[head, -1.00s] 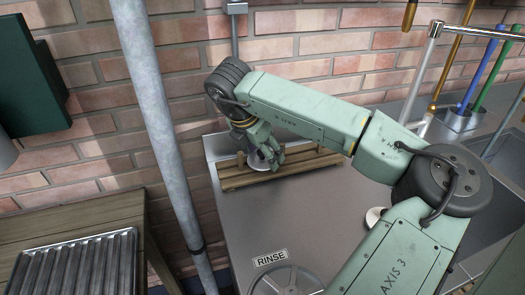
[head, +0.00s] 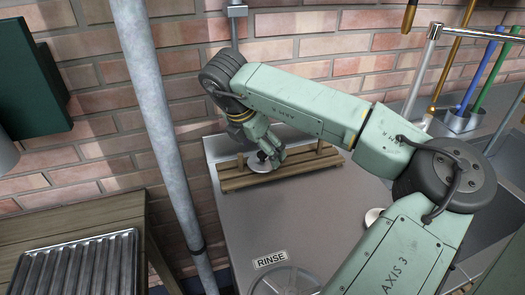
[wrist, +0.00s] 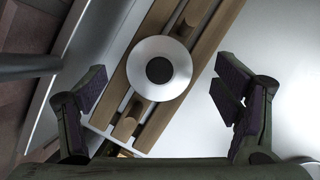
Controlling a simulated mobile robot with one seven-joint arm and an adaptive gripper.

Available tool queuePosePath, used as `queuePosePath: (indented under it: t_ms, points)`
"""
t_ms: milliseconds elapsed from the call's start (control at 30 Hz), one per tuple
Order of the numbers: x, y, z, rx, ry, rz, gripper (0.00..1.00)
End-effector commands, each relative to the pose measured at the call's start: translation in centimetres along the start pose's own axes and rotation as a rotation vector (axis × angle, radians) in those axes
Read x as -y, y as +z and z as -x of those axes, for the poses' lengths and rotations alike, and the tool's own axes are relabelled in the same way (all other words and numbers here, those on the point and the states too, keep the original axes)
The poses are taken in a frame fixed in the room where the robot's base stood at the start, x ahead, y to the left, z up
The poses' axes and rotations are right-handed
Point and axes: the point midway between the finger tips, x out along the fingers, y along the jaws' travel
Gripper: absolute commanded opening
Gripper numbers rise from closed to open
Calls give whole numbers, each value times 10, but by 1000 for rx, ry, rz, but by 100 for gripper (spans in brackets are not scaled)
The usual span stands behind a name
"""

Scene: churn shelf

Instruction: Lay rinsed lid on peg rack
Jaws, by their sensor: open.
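The lid (wrist: 172,52), a pale metal disc with a dark round knob, lies on the wooden peg rack (wrist: 205,60) in the wrist view. It sits between two pegs, one above and one below it in that view. In the head view the lid (head: 258,163) shows only in part beside the fingers, on the slatted rack (head: 235,182). My gripper (wrist: 160,98) is open, its two fingers spread wide on either side of the lid and apart from it. In the head view my gripper (head: 270,150) is just above the rack.
The rack stands on a metal counter (head: 240,225) against the brick wall. A vertical pipe (head: 160,130) stands left of the counter. A small pale round object (head: 373,216) lies near the sink at right. A ribbed tray (head: 75,268) is at lower left.

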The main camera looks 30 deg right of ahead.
Motion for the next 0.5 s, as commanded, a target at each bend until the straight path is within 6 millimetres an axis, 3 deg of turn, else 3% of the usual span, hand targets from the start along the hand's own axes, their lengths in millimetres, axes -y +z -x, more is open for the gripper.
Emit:
queuePosePath:
  t_ms: [33, 200, 500]
  points:
    - [0, 1, 16, 3, 1, 2, 83]
    - [0, 1, 54, 3, 0, 0, 83]
    - [0, 0, 93, 0, 0, 0, 83]
